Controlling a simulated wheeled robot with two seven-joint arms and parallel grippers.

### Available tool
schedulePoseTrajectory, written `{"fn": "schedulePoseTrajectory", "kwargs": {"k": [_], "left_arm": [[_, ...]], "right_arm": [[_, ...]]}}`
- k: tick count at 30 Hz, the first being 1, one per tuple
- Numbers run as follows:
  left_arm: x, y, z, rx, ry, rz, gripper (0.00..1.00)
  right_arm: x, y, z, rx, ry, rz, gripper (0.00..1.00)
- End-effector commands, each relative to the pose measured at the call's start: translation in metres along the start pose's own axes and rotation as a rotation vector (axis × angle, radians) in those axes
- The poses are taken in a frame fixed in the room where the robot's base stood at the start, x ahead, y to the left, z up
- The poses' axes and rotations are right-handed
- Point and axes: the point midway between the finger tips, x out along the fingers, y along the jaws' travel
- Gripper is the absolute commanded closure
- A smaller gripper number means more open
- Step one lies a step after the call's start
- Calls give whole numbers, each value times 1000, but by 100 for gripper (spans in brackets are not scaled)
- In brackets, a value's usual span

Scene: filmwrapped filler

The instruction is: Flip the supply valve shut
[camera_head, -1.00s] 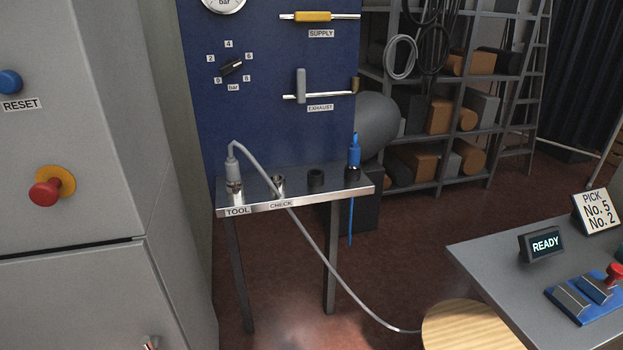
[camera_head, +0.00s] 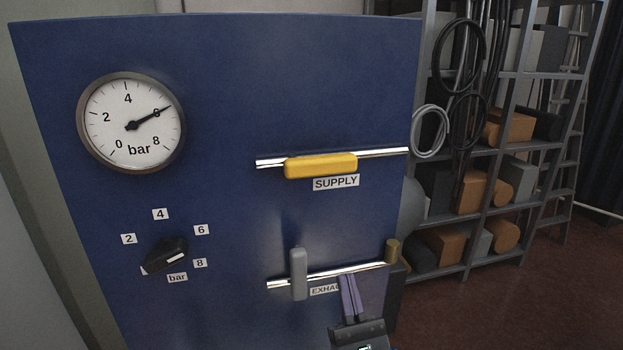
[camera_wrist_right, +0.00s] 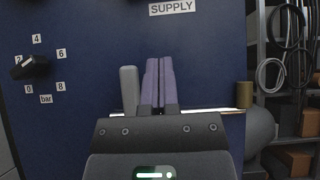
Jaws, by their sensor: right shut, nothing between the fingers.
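The yellow supply valve handle (camera_head: 321,166) lies level, along its silver pipe, above the SUPPLY label (camera_head: 336,183) on the blue panel. In the right wrist view only the SUPPLY label (camera_wrist_right: 172,8) shows, at the top; the handle is out of that picture. My right gripper (camera_head: 350,296) is below the supply valve, in front of the exhaust pipe, with its purple fingers together and empty. The fingers (camera_wrist_right: 158,84) point up in the right wrist view. They cover part of the EXHAUST label. My left gripper is not in view.
The grey exhaust handle (camera_head: 298,274) stands upright across its pipe, just left of my right gripper. A gauge (camera_head: 131,122) points near 6 bar. A black regulator knob (camera_head: 165,256) sits below it. Shelves with boxes and coiled hoses (camera_head: 460,57) stand to the right.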

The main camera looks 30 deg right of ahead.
Motion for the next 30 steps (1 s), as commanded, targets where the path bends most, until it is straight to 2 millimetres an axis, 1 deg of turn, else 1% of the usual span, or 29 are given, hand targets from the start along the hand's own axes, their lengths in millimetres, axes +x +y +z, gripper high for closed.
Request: {"fn": "schedulePoseTrajectory", "kwargs": {"k": [2, 10, 13, 17, 22, 27, 30], "left_arm": [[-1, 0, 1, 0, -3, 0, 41], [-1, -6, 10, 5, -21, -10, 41], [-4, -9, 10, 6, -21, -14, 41], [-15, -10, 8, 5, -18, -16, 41], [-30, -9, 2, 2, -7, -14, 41], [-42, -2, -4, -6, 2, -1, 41], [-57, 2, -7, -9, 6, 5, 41]], "right_arm": [[2, -1, 4, 23, -10, -8, 100], [2, -1, 3, 23, -10, -7, 100], [9, -1, 4, 22, -10, -7, 100], [32, -1, 6, 21, -13, -8, 100], [71, -1, 7, 20, -12, -8, 100], [107, -2, 7, 20, -11, -7, 100], [120, -2, 21, 21, -10, -7, 100]]}}
